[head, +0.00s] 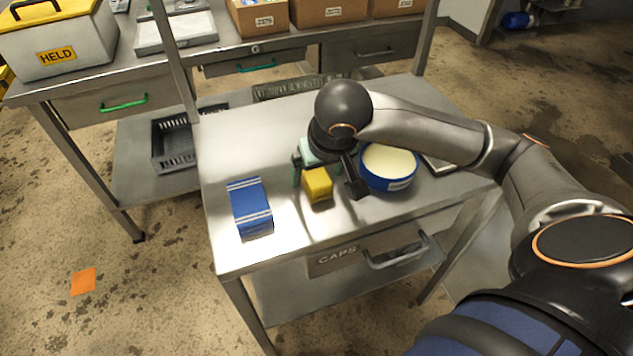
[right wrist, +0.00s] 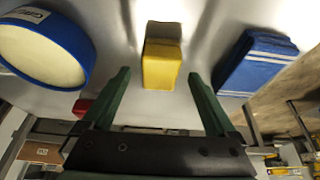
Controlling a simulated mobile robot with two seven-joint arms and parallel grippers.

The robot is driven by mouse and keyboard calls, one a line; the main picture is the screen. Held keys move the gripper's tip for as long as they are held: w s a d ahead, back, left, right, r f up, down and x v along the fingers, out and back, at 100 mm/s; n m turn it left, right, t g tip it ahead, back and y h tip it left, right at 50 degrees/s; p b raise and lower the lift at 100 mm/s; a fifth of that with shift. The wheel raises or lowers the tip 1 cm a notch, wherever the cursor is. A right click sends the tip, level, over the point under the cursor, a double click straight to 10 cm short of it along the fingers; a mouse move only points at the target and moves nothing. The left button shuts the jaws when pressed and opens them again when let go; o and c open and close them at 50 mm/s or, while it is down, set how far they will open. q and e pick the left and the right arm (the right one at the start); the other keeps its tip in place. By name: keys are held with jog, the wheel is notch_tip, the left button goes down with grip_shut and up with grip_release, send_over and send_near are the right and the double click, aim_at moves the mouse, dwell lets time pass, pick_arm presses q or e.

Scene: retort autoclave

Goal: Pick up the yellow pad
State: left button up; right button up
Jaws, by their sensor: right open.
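The yellow pad (head: 317,185) is a small yellow block lying on the steel table (head: 265,262), between a blue striped cloth and a round blue tub. My right gripper (head: 327,178) is over it, with its fingers to either side in the head view. In the right wrist view the yellow pad (right wrist: 162,65) lies ahead, centred between the two green fingertips (right wrist: 158,74). The right gripper is open and empty, and whether the fingers touch the pad cannot be told. My left gripper is not in view.
The folded blue striped cloth (head: 249,206) lies left of the pad. The blue tub (head: 387,168) with pale contents stands close on the right. A drawer marked CAPS (head: 372,255) is under the table's front edge. The table's front left is clear.

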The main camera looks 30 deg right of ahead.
jog(key=x, duration=0.2)
jog(key=shift+w+f, duration=0.1)
jog(key=shift+f, duration=0.15)
jog(key=c, duration=1.4)
